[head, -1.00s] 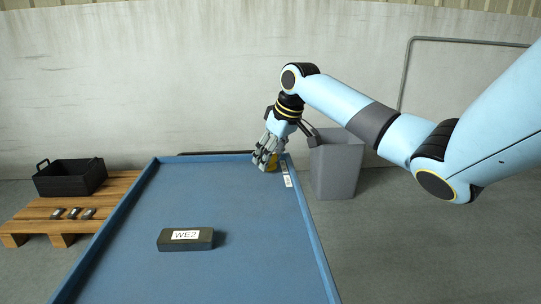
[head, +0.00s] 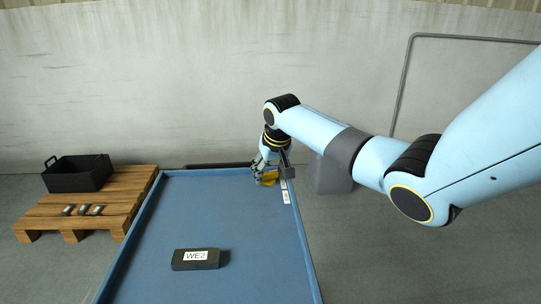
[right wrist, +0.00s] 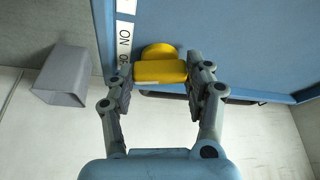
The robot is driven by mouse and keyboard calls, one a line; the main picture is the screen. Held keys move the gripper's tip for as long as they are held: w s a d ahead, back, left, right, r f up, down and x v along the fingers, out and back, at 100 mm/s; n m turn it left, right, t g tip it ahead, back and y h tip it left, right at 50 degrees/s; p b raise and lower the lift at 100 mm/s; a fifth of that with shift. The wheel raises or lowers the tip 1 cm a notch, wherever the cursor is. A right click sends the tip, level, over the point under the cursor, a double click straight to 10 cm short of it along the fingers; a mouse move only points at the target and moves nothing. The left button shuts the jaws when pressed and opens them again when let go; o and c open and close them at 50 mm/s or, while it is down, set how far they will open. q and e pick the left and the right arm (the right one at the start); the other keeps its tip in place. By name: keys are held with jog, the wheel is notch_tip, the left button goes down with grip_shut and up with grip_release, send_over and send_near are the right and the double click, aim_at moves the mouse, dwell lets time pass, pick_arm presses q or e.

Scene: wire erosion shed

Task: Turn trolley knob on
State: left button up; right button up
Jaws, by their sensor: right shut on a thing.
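The yellow knob (head: 269,179) sits at the far right corner of the blue trolley top (head: 180,210). My right gripper (head: 270,181) is down at the knob, shut on it, and partly hides it in the head view. In the right wrist view the knob (right wrist: 160,70) shows a wide bar with a round part behind, between the two fingers of my gripper (right wrist: 160,83). A white label strip (head: 286,192) lies beside the knob; in the wrist view the strip (right wrist: 125,35) carries black letters, partly hidden by a finger. My left gripper is not in view.
A dark block marked WE2 (head: 196,259) lies on the trolley's near part. A grey bin (head: 330,176) stands right of the trolley. A wooden pallet (head: 112,208) at left holds a black crate (head: 78,174) and several small pieces. The trolley has raised edges.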

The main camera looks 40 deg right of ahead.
jog(key=m+p, duration=0.2)
jog(key=m, duration=0.1)
jog(key=shift+w+a+r+h+p, duration=0.1)
jog(key=shift+a+r+h+p, duration=0.05)
jog(key=shift+r+h+p, duration=0.2)
jog(key=shift+f+m+g+h+p, duration=0.15)
jog(key=shift+m+g+h+p, duration=0.35)
jog(key=shift+m, duration=0.3)
jog(key=shift+w+f+m, duration=0.1)
jog(key=shift+m, duration=0.9)
jog(key=m+g, duration=0.1)
jog(key=m, duration=0.1)
jog(key=shift+f+m+h, duration=0.1)
jog(key=shift+m+h, duration=0.15)
jog(key=shift+m, duration=0.05)
jog(key=shift+w+m+g+h+b, duration=0.1)
jog(key=shift+m+g+h+b, duration=0.2)
jog(key=shift+m+g+b, duration=0.85)
jog(key=shift+m+t+p, duration=0.35)
jog(key=shift+m+p, duration=0.2)
jog(key=shift+p, duration=0.05)
jog(key=o, duration=1.2)
